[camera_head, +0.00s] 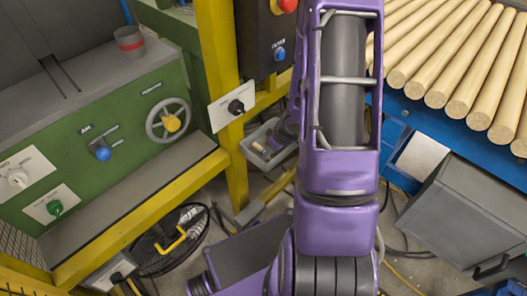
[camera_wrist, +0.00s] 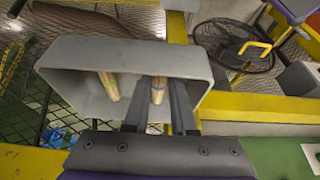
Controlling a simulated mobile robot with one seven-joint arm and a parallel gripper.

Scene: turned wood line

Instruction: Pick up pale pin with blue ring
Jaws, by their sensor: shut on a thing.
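In the wrist view, my gripper (camera_wrist: 160,92) reaches over a grey bin, with its two dark fingers on either side of a pale wooden pin (camera_wrist: 158,88). It is shut on this pin. A blue ring on it cannot be made out clearly at this size. A second pale pin (camera_wrist: 108,86) stands tilted in the bin to the left, apart from the fingers. The grey bin (camera_wrist: 75,72) is open, with its rim around both pins. In the head view my purple arm fills the middle, and my fingertips cannot be made out.
A small grey bin (camera_head: 254,158) sits low behind a yellow post (camera_head: 222,90). A green machine (camera_head: 150,90) with knobs and a handwheel stands left, a grey cup (camera_head: 130,44) with a red band on its top. Wooden rods (camera_head: 455,55) lie on a blue stand at right, above a grey box (camera_head: 455,215).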

